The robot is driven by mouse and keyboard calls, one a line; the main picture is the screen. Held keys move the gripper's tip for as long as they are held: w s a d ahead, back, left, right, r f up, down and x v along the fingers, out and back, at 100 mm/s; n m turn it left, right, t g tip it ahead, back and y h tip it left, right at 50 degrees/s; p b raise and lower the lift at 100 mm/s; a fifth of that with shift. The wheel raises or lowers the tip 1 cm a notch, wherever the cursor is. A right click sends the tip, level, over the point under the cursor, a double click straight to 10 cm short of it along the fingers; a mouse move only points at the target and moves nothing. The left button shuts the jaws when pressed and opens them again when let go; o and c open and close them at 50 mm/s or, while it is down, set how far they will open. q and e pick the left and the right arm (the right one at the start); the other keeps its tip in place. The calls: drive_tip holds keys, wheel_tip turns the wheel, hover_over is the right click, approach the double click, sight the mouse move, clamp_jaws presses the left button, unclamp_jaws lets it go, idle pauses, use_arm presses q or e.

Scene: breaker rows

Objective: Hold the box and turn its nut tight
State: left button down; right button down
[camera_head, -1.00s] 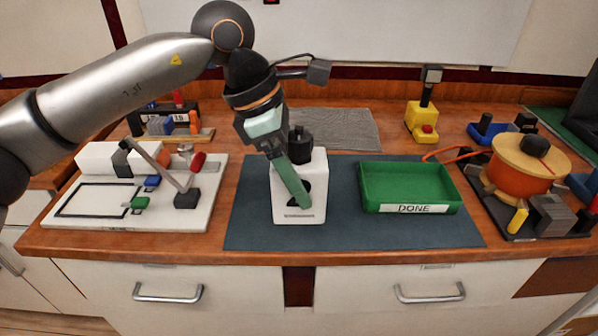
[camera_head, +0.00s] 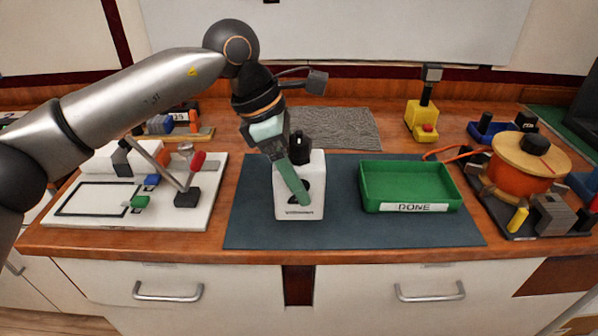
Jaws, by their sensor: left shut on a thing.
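The white box (camera_head: 313,205) stands upright on the dark mat, left of the green tray. A black knob-like part (camera_head: 300,143) shows at its top, and a dark round part (camera_head: 306,185) shows on its front, partly hidden by my finger. I cannot tell which of these is the nut. My left gripper (camera_head: 300,196) reaches down from the upper left, with a green finger across the box's front face. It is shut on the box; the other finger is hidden. My right gripper is not in view.
The empty green tray (camera_head: 373,207) marked DONE is on the dark mat (camera_head: 345,232). A white board with a lever (camera_head: 102,220) is at the left. An orange round device (camera_head: 513,175) is at the right. A yellow device (camera_head: 420,115) stands behind. The mat's front is clear.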

use_arm(q)
drive_tip(key=shift+w+f+p, duration=0.25)
drive_tip(key=shift+w+f, duration=1.35)
drive_tip(key=shift+w, duration=0.25)
drive_tip(key=shift+w+f+p, duration=0.2)
drive_tip(key=shift+w+f, duration=1.4)
drive_tip(key=shift+w, duration=0.2)
drive_tip(key=shift+w+f, duration=0.25)
drive_tip(key=shift+f, duration=0.25)
idle(0.5)
